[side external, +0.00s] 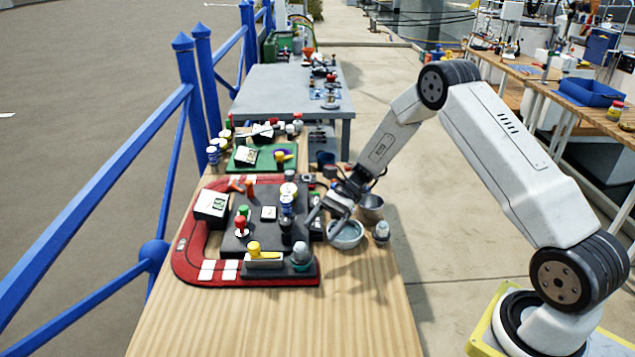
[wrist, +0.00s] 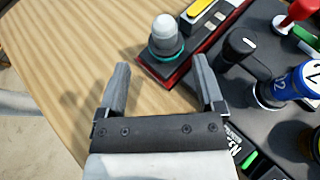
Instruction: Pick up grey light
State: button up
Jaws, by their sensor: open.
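A grey-white domed light (side external: 302,254) with a teal ring stands upright at the near right corner of the dark control panel (side external: 285,269). In the wrist view the light (wrist: 165,33) is just beyond the fingertips, roughly centred between them. A second pale grey domed piece (side external: 382,231) stands on the bare wood right of the bowl; I cannot tell if it is also a light. My gripper (side external: 324,218) is open, above the panel's right edge and beside the bowl. In the wrist view nothing is between the fingers of my gripper (wrist: 161,70).
A grey bowl (side external: 347,236) and a metal cup (side external: 370,208) stand close to my gripper. The near wooden tabletop (side external: 270,325) is clear.

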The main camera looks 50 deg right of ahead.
aim_at(300, 247)
jog(key=shift+m+y, duration=0.3)
jog(key=shift+y, duration=0.1)
jog(key=shift+w+x, duration=0.15)
jog(key=shift+x, duration=1.7)
jog(key=shift+w+x, duration=0.1)
jog(key=shift+x, duration=1.8)
grip_shut()
